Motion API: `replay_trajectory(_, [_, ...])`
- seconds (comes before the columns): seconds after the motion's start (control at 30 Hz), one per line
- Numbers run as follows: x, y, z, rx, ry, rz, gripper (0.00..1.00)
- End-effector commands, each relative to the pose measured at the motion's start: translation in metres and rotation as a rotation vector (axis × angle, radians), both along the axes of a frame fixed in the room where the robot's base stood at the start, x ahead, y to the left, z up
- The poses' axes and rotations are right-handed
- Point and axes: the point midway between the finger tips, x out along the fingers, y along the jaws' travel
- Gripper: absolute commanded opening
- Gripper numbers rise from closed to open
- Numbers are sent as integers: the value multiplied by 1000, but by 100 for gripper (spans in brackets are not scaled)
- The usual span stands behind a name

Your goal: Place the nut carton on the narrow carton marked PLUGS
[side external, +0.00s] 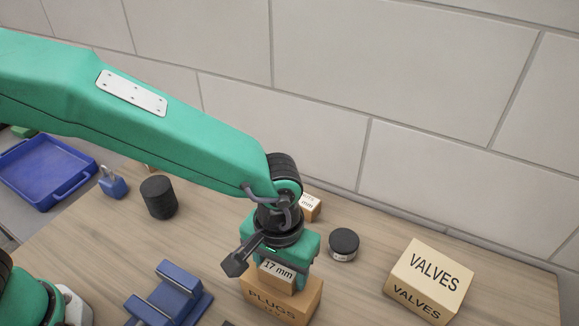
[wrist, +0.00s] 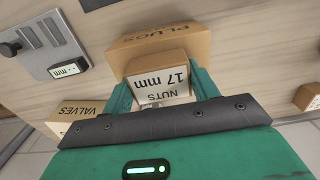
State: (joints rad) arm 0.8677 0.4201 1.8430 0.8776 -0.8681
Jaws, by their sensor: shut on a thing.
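The nut carton (wrist: 162,86), a small box lettered NUTS 17 mm, is between the two green fingers of my gripper (wrist: 160,95) in the wrist view. My gripper (side external: 277,276) is shut on it. In the side view the nut carton (side external: 276,276) shows its 17 mm face directly over the PLUGS carton (side external: 270,304). The PLUGS carton is a brown box and also shows in the wrist view (wrist: 150,42), just beyond the nut carton. The nut carton looks upright. I cannot tell whether its underside touches the PLUGS carton top, as the contact line is hidden.
A VALVES carton (side external: 428,283) stands to the right. A dark round tin (side external: 343,244) and another small carton (side external: 310,207) are behind my gripper.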

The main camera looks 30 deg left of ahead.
Motion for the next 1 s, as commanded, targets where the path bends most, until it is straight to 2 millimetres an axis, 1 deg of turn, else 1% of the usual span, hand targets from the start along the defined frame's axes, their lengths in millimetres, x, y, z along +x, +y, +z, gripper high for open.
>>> replay_trajectory(0.07, [0, 0, -2, 0, 0, 0, 29])
replay_trajectory(0.1, [0, 0, -2, 0, 0, 0, 65])
replay_trajectory(0.17, [0, 0, -2, 1, 0, 0, 77])
replay_trajectory(0.2, [0, 0, -2, 1, 0, 0, 81])
replay_trajectory(0.5, [0, 0, -1, 0, 0, 0, 81])
replay_trajectory(0.67, [0, 0, 4, 0, 0, 0, 81])
replay_trajectory(0.87, [0, 0, 24, -2, -2, 0, 81])
replay_trajectory(1.0, [0, -1, 44, -3, -2, 0, 81])
